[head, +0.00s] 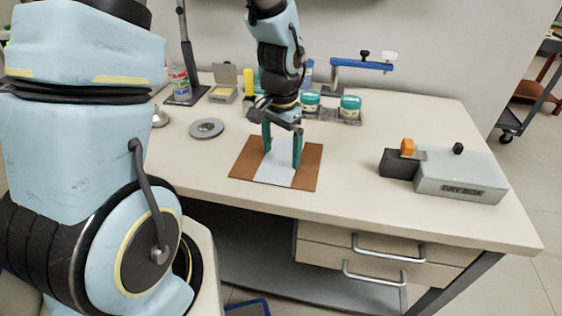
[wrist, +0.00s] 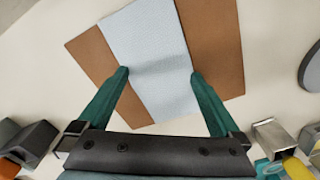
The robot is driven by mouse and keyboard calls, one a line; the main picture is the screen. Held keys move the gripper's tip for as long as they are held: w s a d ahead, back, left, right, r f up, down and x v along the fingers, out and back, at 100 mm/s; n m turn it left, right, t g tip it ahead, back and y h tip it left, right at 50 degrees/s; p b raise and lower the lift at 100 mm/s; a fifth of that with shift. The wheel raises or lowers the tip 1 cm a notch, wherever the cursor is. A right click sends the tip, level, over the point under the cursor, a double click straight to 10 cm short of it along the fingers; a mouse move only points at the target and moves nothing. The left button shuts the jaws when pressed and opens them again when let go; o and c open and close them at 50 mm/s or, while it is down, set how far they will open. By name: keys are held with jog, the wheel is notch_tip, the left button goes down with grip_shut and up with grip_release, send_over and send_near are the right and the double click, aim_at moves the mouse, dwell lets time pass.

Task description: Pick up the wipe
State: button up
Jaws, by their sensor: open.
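The wipe (head: 275,171) is a pale blue-white strip lying across a brown mat (head: 307,172) on the table. In the wrist view the wipe (wrist: 150,45) runs across the middle of the brown mat (wrist: 212,40), with a soft ridge near the fingertips. My gripper (head: 282,158) points down over the wipe, its two green fingers apart. In the wrist view my gripper (wrist: 159,73) is open, with one fingertip near each long edge of the wipe. I cannot tell whether the fingertips touch it.
A grey disc (head: 206,128) lies left of the mat. Two green-lidded jars (head: 350,108) stand behind. A grey dry box (head: 460,176) stands at the right. The tabletop (head: 345,195) between the mat and the box is clear. Drawers (head: 370,262) sit below the front edge.

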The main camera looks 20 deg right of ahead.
jog(key=shift+f, duration=0.1)
jog(key=shift+c, duration=0.3)
jog(key=c, duration=1.5)
notch_tip(320, 180, up, 12)
jog(key=p, duration=1.1)
jog(key=shift+r, duration=0.2)
grip_shut()
jog(key=shift+f, duration=0.15)
